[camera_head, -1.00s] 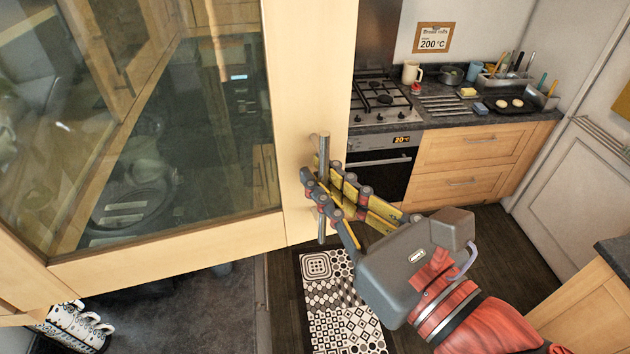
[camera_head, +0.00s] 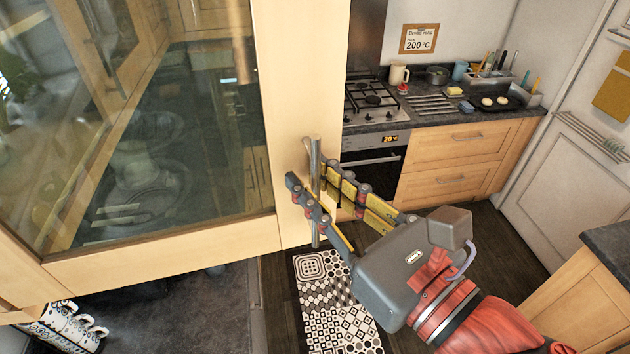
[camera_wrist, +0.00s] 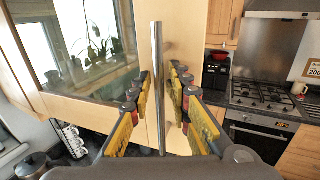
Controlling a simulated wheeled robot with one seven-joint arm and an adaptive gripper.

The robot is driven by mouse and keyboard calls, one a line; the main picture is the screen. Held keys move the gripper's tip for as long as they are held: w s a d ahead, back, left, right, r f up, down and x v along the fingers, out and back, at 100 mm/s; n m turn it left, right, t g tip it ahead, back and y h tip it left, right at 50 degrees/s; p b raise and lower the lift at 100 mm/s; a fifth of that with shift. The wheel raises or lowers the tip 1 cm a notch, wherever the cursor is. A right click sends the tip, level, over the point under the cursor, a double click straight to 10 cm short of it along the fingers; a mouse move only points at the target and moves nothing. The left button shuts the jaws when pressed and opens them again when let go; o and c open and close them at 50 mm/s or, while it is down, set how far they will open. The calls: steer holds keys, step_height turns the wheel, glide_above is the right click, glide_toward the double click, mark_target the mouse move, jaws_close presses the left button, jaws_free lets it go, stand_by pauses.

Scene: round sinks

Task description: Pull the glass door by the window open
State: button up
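The glass door (camera_head: 160,253) has a pale wood frame around a dark reflecting glass pane (camera_head: 170,130) and fills the left of the head view. A vertical metal bar handle (camera_head: 315,148) stands on its right stile; it also shows in the wrist view (camera_wrist: 157,45). My gripper (camera_head: 307,175) is at the handle with its fingers spread. In the wrist view its fingers (camera_wrist: 160,75) stand on either side of the bar, with a visible gap on both sides. How far the door stands from its cabinet cannot be told.
A hob (camera_head: 375,103) and oven (camera_head: 370,165) stand behind the door's right edge, with wooden drawers (camera_head: 455,160) beside them. A patterned mat (camera_head: 335,310) lies on the dark floor. Patterned mugs (camera_head: 65,325) sit below the door. A counter corner (camera_head: 610,245) is at right.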

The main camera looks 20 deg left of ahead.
steer(key=shift+f, duration=0.1)
steer(key=v, duration=1.1)
steer(key=shift+d, duration=0.2)
stand_by(0.8)
steer(key=shift+s+d, duration=0.2)
steer(key=shift+s, duration=0.1)
stand_by(0.4)
